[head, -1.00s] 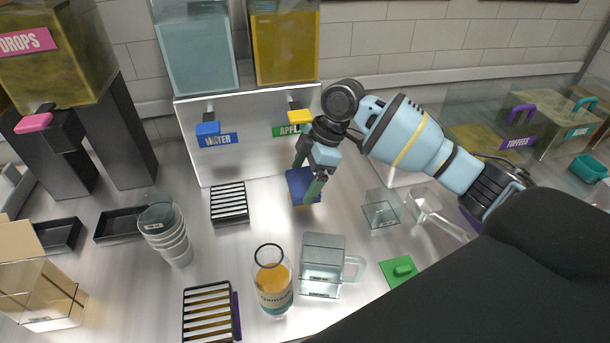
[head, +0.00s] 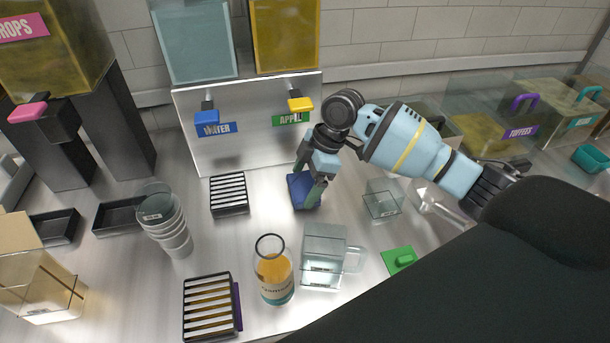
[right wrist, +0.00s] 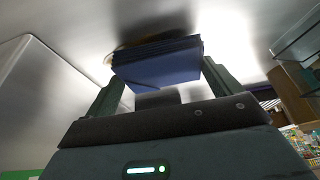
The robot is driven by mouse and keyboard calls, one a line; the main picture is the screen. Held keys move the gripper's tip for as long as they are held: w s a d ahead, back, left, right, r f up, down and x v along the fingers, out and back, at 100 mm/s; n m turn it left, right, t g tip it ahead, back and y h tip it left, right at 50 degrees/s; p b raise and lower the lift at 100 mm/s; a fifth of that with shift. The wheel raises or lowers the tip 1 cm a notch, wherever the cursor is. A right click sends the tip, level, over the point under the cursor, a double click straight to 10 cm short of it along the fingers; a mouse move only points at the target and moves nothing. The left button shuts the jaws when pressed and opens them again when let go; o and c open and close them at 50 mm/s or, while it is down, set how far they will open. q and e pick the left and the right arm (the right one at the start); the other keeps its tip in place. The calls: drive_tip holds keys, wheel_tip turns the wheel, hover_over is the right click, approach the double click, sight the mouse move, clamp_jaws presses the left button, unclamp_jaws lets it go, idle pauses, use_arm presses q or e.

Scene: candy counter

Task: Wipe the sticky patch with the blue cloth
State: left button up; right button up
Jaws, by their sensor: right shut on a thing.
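The folded blue cloth (head: 302,192) is held between the fingers of my right gripper (head: 308,184), low over the metal counter in front of the white dispenser panel. In the right wrist view the cloth (right wrist: 160,64) sits between both fingers of the gripper (right wrist: 160,82). A thin brownish-amber edge, likely the sticky patch (right wrist: 121,47), shows beside the cloth there; the cloth hides most of it. I cannot tell whether the cloth presses on the counter. In the head view the patch is not visible. My left gripper is not in view.
A bottle of orange drink (head: 274,272) and a clear mug (head: 323,262) stand in front of the cloth. A slatted drip tray (head: 229,194) lies to its left, a small clear box (head: 382,203) to its right. Yellow (head: 300,104) and blue (head: 206,118) taps are behind.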

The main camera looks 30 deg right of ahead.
drive_tip(key=shift+f, duration=0.1)
idle(0.6)
drive_tip(key=shift+f, duration=0.65)
drive_tip(key=shift+a, duration=0.1)
